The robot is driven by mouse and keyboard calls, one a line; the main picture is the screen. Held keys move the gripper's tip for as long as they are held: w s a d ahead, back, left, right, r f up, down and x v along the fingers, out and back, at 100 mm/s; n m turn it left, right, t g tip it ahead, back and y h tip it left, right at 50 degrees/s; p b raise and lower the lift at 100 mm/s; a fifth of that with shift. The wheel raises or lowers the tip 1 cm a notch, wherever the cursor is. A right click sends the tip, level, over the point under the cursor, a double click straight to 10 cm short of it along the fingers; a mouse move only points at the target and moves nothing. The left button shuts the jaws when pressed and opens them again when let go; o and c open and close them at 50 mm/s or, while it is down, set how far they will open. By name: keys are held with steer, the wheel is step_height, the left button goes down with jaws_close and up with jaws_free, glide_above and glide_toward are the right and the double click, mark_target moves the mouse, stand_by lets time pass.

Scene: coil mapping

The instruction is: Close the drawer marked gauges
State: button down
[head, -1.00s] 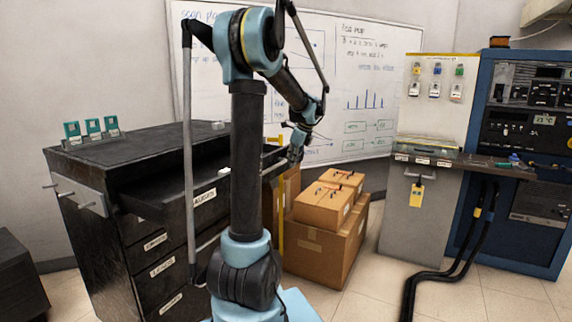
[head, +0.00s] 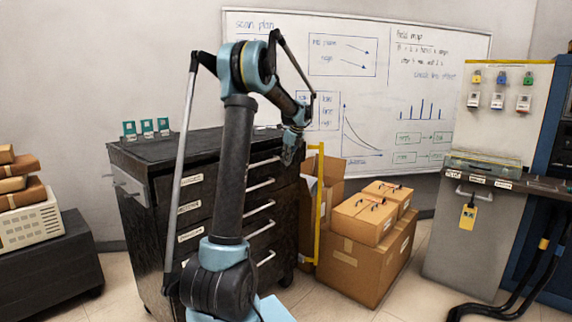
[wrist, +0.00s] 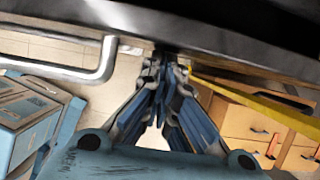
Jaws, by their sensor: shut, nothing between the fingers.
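The black drawer cabinet (head: 160,200) stands left of centre in the head view. Its top drawer (head: 225,172), the one labelled gauges in the earlier frame, now looks flush with the drawers below, though my arm hides part of its front. Its small label (head: 194,181) is too small to read surely now. My gripper (head: 290,158) is shut and empty at the right end of the top drawer front. In the wrist view my gripper (wrist: 168,65) has its fingertips together against or very near a dark front edge (wrist: 220,55), right of a silver bar handle (wrist: 95,62).
A yellow post (head: 318,205) and cardboard boxes (head: 350,255) stand close right of the cabinet. Teal holders (head: 146,128) sit on the cabinet top. A grey bench unit (head: 465,235) with cables stands far right. A low dark chest (head: 45,265) is at left.

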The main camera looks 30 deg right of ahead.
mark_target(281, 153)
steer(key=shift+w+a, duration=0.3)
steer(key=shift+w, duration=0.65)
steer(key=shift+w+a, duration=0.25)
steer(key=shift+w, duration=0.65)
steer(key=shift+r, duration=0.1)
steer(key=shift+s, duration=0.3)
steer(key=s+d+r, duration=0.2)
steer(key=s+r, duration=0.5)
steer(key=r, duration=0.2)
steer(key=shift+s, duration=0.1)
